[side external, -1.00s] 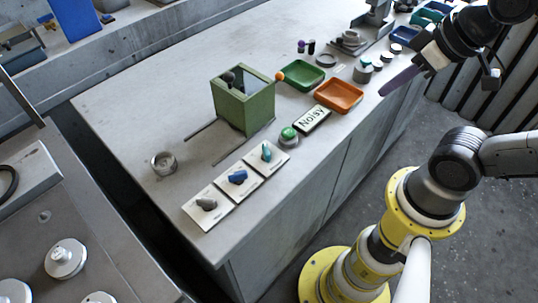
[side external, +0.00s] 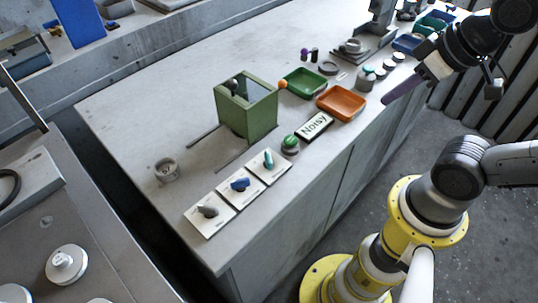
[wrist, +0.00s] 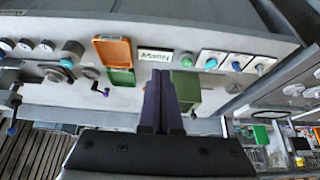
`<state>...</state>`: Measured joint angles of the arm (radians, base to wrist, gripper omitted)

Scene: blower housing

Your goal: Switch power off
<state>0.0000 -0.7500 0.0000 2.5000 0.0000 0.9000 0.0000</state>
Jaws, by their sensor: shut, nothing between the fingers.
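Three rotary switches stand on white plates at the near left of the bench in the side view: a grey knob (side external: 208,211), a blue knob (side external: 240,184) and a teal knob (side external: 268,158). Their labels are too small to read. The wrist view shows the teal (wrist: 211,64), blue (wrist: 236,66) and grey (wrist: 260,68) knobs at upper right. A round green button (side external: 290,141) sits beside the teal switch. My gripper (side external: 386,101) is raised to the right, well apart from the switches. Its purple fingers (wrist: 161,76) are together and empty.
A green box housing (side external: 246,112) with a dark knob and an orange ball stands behind the switches. A metal cup (side external: 166,170) stands at left. Bare bench lies around it.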

